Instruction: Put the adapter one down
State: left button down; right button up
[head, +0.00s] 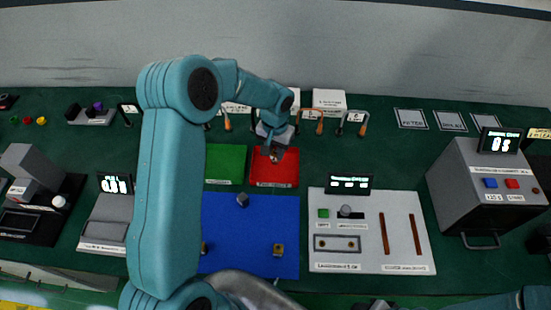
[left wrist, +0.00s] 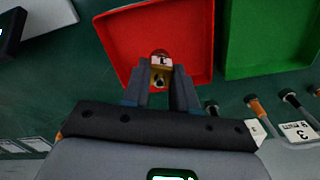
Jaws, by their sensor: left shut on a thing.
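My left gripper (head: 274,152) points down over the red tray (head: 287,172). In the left wrist view its two dark fingers (left wrist: 160,88) are shut on a small brass adapter (left wrist: 160,76) with a label reading 1 on top. In the head view the adapter is small and mostly hidden by the gripper. A dark part at the bottom edge, at the end of my right arm, looks like my right gripper (head: 375,304), mostly cut off.
A green tray (head: 225,163) stands left of the red one. A blue mat (head: 255,225) in front holds a grey piece (head: 242,200) and a brass piece (head: 278,249). A white panel (head: 400,225) and a grey machine (head: 475,185) are to the right. Orange-handled tools stand behind.

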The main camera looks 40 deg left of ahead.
aim_at(275, 153)
pick_arm(q)
notch_tip(275, 153, down, 3)
jog(key=shift+f+b, duration=0.2)
jog(key=shift+b, duration=0.6)
jog(key=shift+a+f, duration=0.1)
jog(key=shift+f, duration=0.15)
jog(key=shift+w+r, duration=0.1)
jog(key=c, duration=1.1)
grip_release()
jog(key=shift+o, duration=1)
